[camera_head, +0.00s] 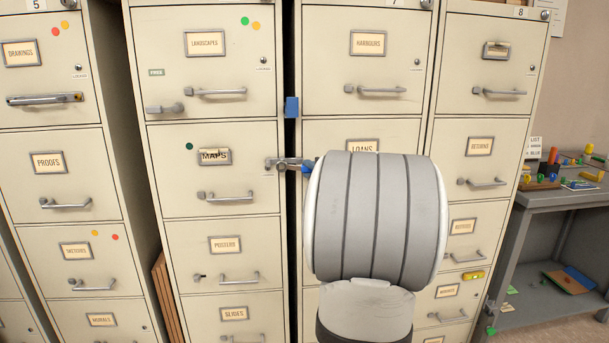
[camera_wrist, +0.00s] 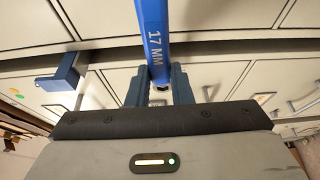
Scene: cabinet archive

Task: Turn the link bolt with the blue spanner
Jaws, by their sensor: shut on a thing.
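The blue spanner (camera_wrist: 154,35), marked 17 MM, runs up out of the top of the wrist view. My gripper (camera_wrist: 159,82) is shut on its handle, with a dark blue finger on each side. The spanner's jaw end is outside the wrist view. In the head view a grey metal link (camera_head: 288,163) bridges the gap between the MAPS and LOANS drawers. A small blue part shows at its right end, beside my arm; I cannot tell if it is spanner or finger. My arm hides most of the gripper there. I cannot make out whether the spanner sits on the bolt.
A blue block (camera_head: 291,107) sits at the cabinet gap above the link; a blue bracket (camera_wrist: 65,75) also shows in the wrist view. Drawer handles stick out around the arm. A grey shelf unit (camera_head: 560,200) with small coloured items stands at right.

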